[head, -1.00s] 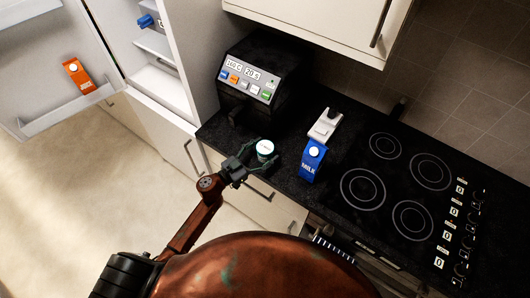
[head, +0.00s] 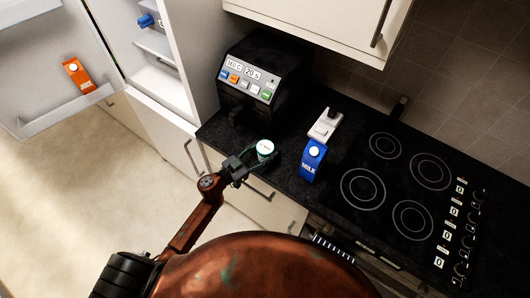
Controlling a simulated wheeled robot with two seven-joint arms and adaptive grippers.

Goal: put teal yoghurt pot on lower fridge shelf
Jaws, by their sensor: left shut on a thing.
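The teal yoghurt pot (head: 265,147), with a pale lid, is at the front edge of the dark counter, left of the milk carton. My left gripper (head: 259,158) is shut on the pot, with its fingers around the pot's sides. Whether the pot's base touches the counter cannot be told. The fridge stands open at the upper left. Its lower shelf (head: 158,88) shows as a bare white surface. My right gripper is not in view.
A blue milk carton (head: 312,162) and a white-grey object (head: 325,125) stand right of the pot, before the hob (head: 400,185). A black oven-like appliance (head: 255,80) stands behind. The open fridge door (head: 50,60) holds an orange carton (head: 77,75). A blue item (head: 146,20) sits higher in the fridge.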

